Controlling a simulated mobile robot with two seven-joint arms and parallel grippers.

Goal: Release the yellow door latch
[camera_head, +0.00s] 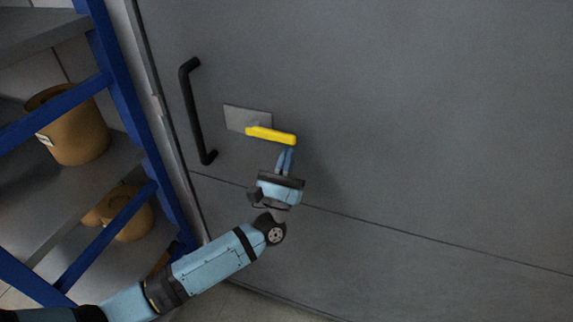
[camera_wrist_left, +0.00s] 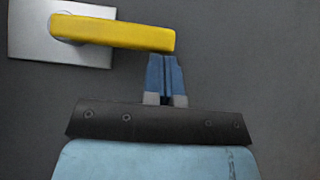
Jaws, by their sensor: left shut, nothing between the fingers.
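The yellow door latch (camera_head: 271,135) is a short lever on a silver plate (camera_head: 236,117), mounted on the grey door (camera_head: 420,130). In the head view the lever points right and slightly down. My left gripper (camera_head: 287,150) is shut and empty, with its fingertips just below the lever's right end. The left wrist view shows the lever (camera_wrist_left: 120,33) and the shut fingertips (camera_wrist_left: 164,57) right under its free end. I cannot tell whether they touch it. My right gripper is not in view.
A black pull handle (camera_head: 193,115) stands on the door left of the latch. A blue-framed shelf (camera_head: 130,110) with brown rolls (camera_head: 75,130) is at the left, close to my left arm. The door surface to the right is clear.

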